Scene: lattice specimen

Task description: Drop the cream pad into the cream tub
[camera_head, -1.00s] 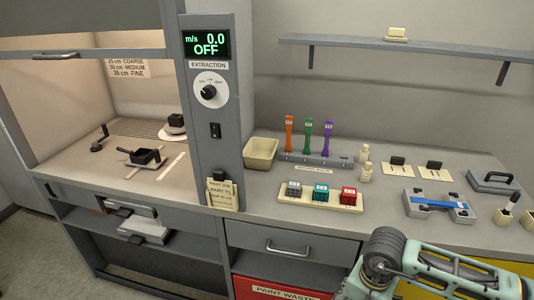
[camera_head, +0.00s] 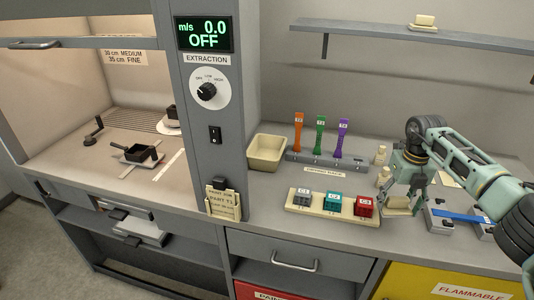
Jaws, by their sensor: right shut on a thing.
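The cream pad (camera_head: 397,205) is a thin flat cream piece just below my right gripper (camera_head: 404,190). My right gripper points down and is shut on it; the fingers hide the pad's top. The cream tub (camera_head: 267,153) is an open, empty-looking rectangular tub on the counter to the left, beside the grey extraction column. The gripper and pad are well to the right of the tub. My left gripper is not in view.
A rack (camera_head: 325,161) with orange, green and purple upright handles stands right of the tub. A cream tray (camera_head: 320,207) with grey, teal and red blocks lies in front. Small cream bottles (camera_head: 380,155) stand near my gripper. A shelf (camera_head: 440,40) runs above.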

